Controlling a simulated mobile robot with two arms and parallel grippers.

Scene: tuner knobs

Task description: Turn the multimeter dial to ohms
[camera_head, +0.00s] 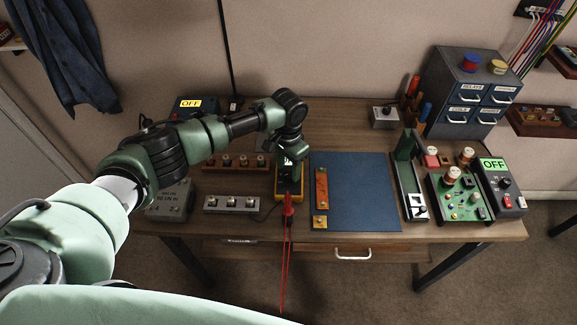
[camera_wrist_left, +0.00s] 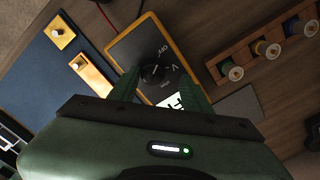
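The yellow-and-dark multimeter (camera_head: 279,188) lies on the wooden bench, left of the blue mat. My left gripper (camera_head: 291,160) reaches down over it and hides much of its face in the head view. In the left wrist view the multimeter (camera_wrist_left: 128,47) shows its round black dial (camera_wrist_left: 154,73), with OFF and V printed around it. My left gripper (camera_wrist_left: 159,78) is open, one finger on each side of the dial. I cannot tell whether the fingers touch it, or its exact setting. A lit display (camera_wrist_left: 176,101) is partly hidden by the gripper. My right gripper is not in view.
Red probe leads (camera_head: 287,225) hang over the front edge by the multimeter. A wooden rack of spools (camera_wrist_left: 262,48) stands left of it in the head view. The blue mat (camera_head: 362,190) is mostly clear. A circuit board (camera_head: 457,197) sits at the right.

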